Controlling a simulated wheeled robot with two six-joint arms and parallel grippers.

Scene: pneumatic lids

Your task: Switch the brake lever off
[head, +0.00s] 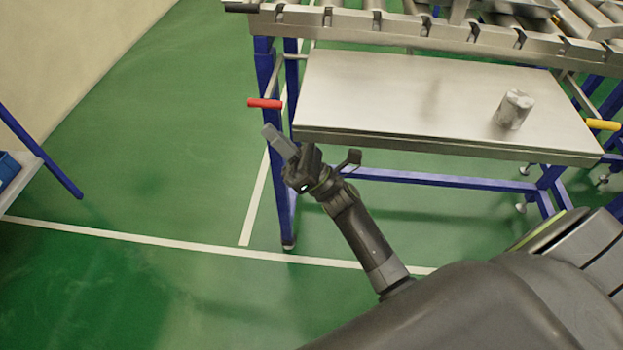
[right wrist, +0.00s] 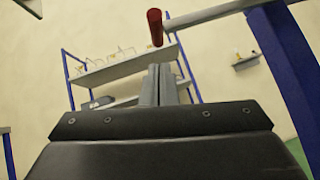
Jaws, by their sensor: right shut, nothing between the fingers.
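A lever with a red handle (head: 265,103) sticks out to the left from the left end of the roller conveyor frame. A second lever with a yellow handle (head: 603,125) sits at the right end; I cannot tell from a label which is the brake lever. My right gripper (head: 268,132) is shut and empty, just below the red handle in the head view, apparently apart from it. In the right wrist view the closed fingers (right wrist: 160,72) point up toward the red handle (right wrist: 155,27), which shows above their tips. My left gripper is not in view.
A pale shelf (head: 400,105) under the rollers carries a grey cylinder (head: 514,110). A blue leg (head: 270,80) of the frame stands right beside my right gripper. Open green floor (head: 150,170) lies to the left. A blue-framed rack (right wrist: 120,70) is in the wrist view's background.

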